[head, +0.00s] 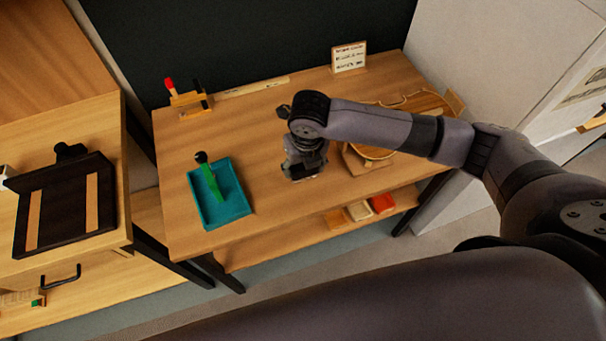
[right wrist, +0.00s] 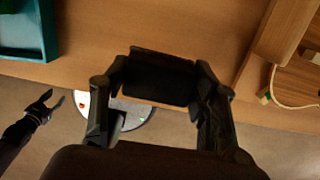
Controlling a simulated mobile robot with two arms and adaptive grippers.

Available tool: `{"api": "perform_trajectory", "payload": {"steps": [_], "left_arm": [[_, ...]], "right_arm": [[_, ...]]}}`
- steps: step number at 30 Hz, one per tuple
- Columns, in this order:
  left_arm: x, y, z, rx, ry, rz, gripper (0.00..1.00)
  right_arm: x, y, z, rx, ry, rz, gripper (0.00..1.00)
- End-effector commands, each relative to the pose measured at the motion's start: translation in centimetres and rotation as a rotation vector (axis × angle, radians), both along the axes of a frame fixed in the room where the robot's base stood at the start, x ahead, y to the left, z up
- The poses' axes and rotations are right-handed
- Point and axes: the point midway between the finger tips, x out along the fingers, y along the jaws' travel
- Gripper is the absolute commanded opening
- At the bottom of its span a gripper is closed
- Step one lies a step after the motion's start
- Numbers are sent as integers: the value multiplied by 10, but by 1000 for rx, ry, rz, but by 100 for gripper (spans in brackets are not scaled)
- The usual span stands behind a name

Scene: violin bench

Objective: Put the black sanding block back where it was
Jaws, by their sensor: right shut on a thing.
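My right gripper (head: 304,172) is over the front middle of the wooden bench, pointing down, between the teal tray and the violin body. In the right wrist view, my right gripper (right wrist: 160,85) is shut on the black sanding block (right wrist: 158,80), a dark rectangular piece between its fingers. In the head view the block is hard to tell from the dark gripper. Whether it touches the bench I cannot tell. A dark gripper shape, likely my left one (right wrist: 50,103), shows small at the lower left of the right wrist view; its jaws are unclear.
The teal tray (head: 238,212) holds a green tool with a dark knob (head: 209,178). A violin body (head: 412,104) in a wooden holder is at the right, partly behind my arm. A small rack (head: 188,99) and a sign (head: 349,57) stand at the back. Bench between tray and gripper is clear.

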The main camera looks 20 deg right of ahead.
Motion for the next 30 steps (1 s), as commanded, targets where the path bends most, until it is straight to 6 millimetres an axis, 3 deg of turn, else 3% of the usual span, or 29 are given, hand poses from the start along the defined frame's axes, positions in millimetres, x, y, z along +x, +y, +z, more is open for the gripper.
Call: {"api": "perform_trajectory", "payload": {"steps": [13, 26, 27, 30], "left_arm": [[0, 5, 6, 6, 0, 5, 40], [1, -3, 4, -3, 0, 2, 40], [1, -3, 4, -3, 0, 2, 40], [1, -3, 5, -3, 0, 2, 40]], "right_arm": [[0, 0, -53, 0, 1, -2, 29], [1, 0, -61, -1, -2, -2, 29], [1, 0, -61, 0, -2, -2, 57], [1, 0, -61, 0, -2, -2, 63]]}}
